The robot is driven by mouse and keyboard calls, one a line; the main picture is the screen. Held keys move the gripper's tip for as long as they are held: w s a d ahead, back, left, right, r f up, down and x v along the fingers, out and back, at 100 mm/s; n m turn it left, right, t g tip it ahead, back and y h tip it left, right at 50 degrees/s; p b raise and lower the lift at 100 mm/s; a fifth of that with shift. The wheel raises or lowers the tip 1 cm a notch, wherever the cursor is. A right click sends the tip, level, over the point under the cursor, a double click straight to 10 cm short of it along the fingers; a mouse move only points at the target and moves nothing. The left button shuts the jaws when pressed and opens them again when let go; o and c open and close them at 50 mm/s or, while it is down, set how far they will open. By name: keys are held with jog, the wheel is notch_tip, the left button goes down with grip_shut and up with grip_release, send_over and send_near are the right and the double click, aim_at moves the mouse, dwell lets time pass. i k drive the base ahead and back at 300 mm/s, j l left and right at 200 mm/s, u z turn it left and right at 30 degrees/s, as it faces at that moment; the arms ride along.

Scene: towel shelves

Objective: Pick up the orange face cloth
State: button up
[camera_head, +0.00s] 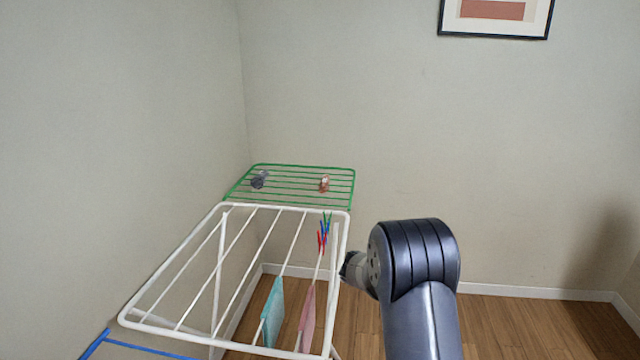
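I see no cloth that is clearly orange. A pink cloth (307,318) hangs over a bar of the white drying rack (170,258). A teal cloth (273,310) hangs on a bar to its left. A small reddish-brown item (324,183), perhaps a rolled cloth, lies on the green rack (290,167) behind. My gripper (350,268) is just right of the white rack's right edge, apart from the cloths. It is small and partly hidden by my arm, so its opening does not show.
Red, blue and green pegs (323,233) are clipped on the white rack near its back right. A grey-blue bundle (259,180) lies on the green rack. Blue bars (140,346) show at lower left. Walls stand behind and left. Wooden floor (530,325) is clear at right.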

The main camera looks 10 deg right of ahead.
aim_at(323, 186)
jog(key=i+l+u, duration=0.2)
jog(key=u, duration=1.25)
jog(key=i+l+u, duration=0.1)
jog(key=l+u, duration=0.35)
jog(key=l, duration=0.25)
jog(key=l+u, duration=0.4)
jog(key=l, duration=0.25)
jog(key=k+l+u, duration=0.15)
jog(key=l+u, duration=0.3)
jog(key=l, duration=0.25)
jog(key=k+l, duration=0.1)
jog(key=l, duration=0.35)
jog(key=k+l, duration=0.1)
jog(key=l, duration=0.35)
jog(key=k+l+u, duration=0.1)
jog(key=l, duration=0.3)
jog(key=k+l, duration=0.15)
jog(key=l, duration=0.3)
jog(key=k+l, duration=0.1)
jog(key=l, duration=0.35)
jog(key=k+l, duration=0.15)
jog(key=l, duration=0.25)
jog(key=i+u, duration=0.05)
